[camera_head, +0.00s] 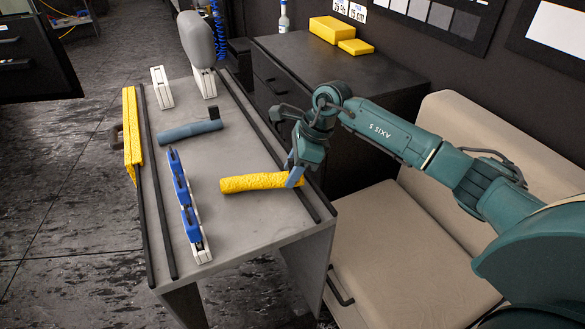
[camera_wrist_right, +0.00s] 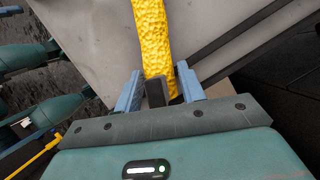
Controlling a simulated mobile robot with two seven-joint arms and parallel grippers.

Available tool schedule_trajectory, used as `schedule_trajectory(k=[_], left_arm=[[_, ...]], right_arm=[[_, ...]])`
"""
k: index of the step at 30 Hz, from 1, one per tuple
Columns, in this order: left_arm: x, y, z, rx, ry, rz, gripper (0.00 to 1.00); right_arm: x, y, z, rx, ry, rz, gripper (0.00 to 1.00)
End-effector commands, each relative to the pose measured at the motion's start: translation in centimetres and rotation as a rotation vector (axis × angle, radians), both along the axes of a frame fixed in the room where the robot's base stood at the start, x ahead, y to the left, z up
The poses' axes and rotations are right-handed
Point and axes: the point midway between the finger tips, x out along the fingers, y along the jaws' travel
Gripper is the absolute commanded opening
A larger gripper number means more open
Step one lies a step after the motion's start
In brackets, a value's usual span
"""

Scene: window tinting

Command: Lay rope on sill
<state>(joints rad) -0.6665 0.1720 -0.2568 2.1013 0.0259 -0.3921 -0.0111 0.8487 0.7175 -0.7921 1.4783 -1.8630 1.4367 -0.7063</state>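The yellow rough-textured roll (camera_head: 255,183), which I take as the rope, lies across the right half of the grey table (camera_head: 245,222). It also shows in the right wrist view (camera_wrist_right: 153,38), running away from the gripper. My right gripper (camera_head: 295,176) is at the roll's right end. In the wrist view the two blue fingers (camera_wrist_right: 158,82) stand on either side of this end, with a small dark block between them. I cannot tell whether they press on it. I cannot make out which part is the sill. My left gripper is not in view.
Black rails run along both long sides of the table. A blue-grey roll (camera_head: 190,132) and a row of blue-and-white clamps (camera_head: 183,192) lie to the left. A yellow piece (camera_head: 131,137) hangs on the left edge. A beige seat (camera_head: 400,250) and dark cabinet (camera_head: 345,72) bound the right.

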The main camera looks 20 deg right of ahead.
Motion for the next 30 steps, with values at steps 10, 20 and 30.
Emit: schedule_trajectory(k=[10,20,30], left_arm=[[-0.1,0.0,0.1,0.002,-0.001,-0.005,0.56],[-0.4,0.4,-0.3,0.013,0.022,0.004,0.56],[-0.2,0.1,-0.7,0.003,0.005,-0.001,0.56]], right_arm=[[0.0,0.0,0.0,0.000,0.001,0.000,0.56],[-0.1,-0.6,2.2,-0.002,-0.003,-0.001,0.56],[-1.1,-3.3,9.2,-0.002,-0.004,-0.002,0.56]])
